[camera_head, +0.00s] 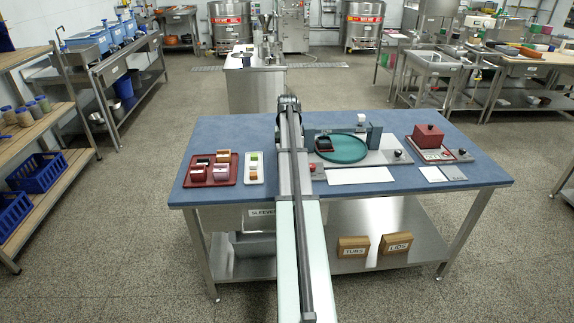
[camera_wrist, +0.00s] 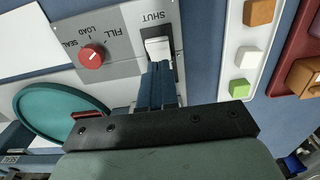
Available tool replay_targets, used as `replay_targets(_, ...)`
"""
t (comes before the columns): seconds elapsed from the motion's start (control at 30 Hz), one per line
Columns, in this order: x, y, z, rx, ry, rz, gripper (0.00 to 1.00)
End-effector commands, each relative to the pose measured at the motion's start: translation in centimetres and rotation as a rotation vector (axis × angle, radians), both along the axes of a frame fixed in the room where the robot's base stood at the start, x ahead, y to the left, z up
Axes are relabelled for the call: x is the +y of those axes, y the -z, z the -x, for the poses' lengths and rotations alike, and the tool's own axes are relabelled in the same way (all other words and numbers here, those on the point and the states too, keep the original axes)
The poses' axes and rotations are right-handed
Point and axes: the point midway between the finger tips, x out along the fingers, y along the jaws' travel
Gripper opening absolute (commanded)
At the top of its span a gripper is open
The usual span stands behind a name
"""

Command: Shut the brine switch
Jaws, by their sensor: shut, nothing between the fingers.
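A white rocker switch (camera_wrist: 158,47) sits in a dark frame on a grey panel (camera_wrist: 122,20) in the wrist view, with the word SHUT printed beside it. No brine label is readable. My gripper (camera_wrist: 160,72) is shut and empty, its blue fingers together at the edge of the switch nearest my wrist. I cannot tell whether the fingertips touch it or which way the rocker is tipped. In the head view my arm hides the gripper and the switch.
A red knob (camera_wrist: 92,57) marked FILL, LOAD and SEAL is on the same panel. A teal disc (camera_head: 353,151) lies right of my arm. A white tray (camera_head: 254,181) and a red tray (camera_head: 232,180) with blocks stand left. A red box (camera_head: 428,134) stands right.

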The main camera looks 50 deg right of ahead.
Motion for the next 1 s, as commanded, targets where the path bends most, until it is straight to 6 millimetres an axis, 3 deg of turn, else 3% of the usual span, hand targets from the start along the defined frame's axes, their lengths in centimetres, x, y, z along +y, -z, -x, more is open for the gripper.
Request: replay_targets(1.0,0.00,0.88,0.00,0.000,0.000,0.000,0.00)
